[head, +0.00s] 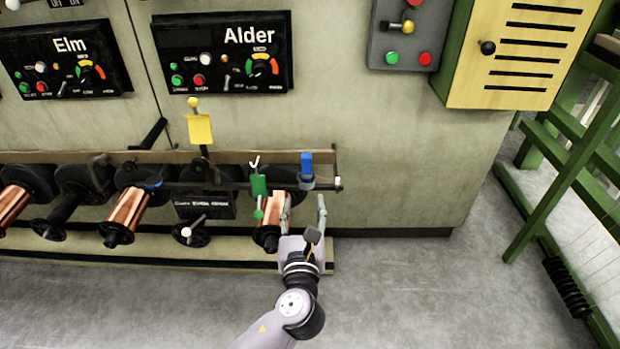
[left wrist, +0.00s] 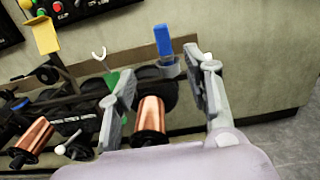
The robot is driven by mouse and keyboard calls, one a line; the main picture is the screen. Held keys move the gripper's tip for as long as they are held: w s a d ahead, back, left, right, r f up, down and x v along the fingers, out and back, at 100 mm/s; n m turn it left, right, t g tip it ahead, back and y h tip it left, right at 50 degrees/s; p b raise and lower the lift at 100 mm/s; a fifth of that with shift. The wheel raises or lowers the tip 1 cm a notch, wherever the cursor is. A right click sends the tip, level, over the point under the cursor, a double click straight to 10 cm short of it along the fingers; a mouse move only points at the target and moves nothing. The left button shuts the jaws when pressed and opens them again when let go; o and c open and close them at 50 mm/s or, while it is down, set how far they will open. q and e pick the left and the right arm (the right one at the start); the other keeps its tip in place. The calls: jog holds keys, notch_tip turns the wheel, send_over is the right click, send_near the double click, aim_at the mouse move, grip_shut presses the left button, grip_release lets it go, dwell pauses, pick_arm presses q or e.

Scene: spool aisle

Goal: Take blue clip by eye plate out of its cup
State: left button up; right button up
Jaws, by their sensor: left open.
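The blue clip (head: 306,160) stands upright in a small grey cup (head: 307,183) near the right end of the spool rail. In the left wrist view the blue clip (left wrist: 163,40) rises from the grey cup (left wrist: 170,68), beyond the fingertips. My left gripper (head: 303,205) is open and empty, just in front of and below the cup; its fingers (left wrist: 158,82) are spread either side of the cup's line in the wrist view. Which part is the eye plate I cannot tell. My right gripper is not in view.
A green piece (head: 259,186) with a white forked top stands left of the cup. A copper spool (head: 271,225) sits below, close to my left finger. A yellow plate (head: 200,129) stands farther left. The floor right of the rail is clear.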

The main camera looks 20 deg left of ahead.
pick_arm(q)
jog(key=b, duration=0.1)
send_near(307, 167)
jog(key=x, duration=0.3)
jog(key=b+x, duration=0.1)
jog(key=x, duration=0.1)
jog(key=shift+a+r, duration=0.2)
jog(key=shift+a, duration=0.15)
jog(key=shift+x, duration=0.85)
jog(key=shift+w+f+b, duration=0.1)
jog(key=shift+w+b, duration=0.45)
jog(key=shift+w, duration=0.05)
jog(key=x, duration=0.3)
jog(key=shift+d+b, duration=0.1)
jog(key=shift+b, duration=0.3)
jog(key=shift+w, duration=0.25)
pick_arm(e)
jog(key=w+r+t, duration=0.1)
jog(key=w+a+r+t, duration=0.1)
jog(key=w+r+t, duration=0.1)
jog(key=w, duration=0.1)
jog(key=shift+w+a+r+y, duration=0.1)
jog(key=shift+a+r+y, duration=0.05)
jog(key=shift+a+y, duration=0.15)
pick_arm(q)
jog(key=shift+c, duration=0.5)
grip_shut()
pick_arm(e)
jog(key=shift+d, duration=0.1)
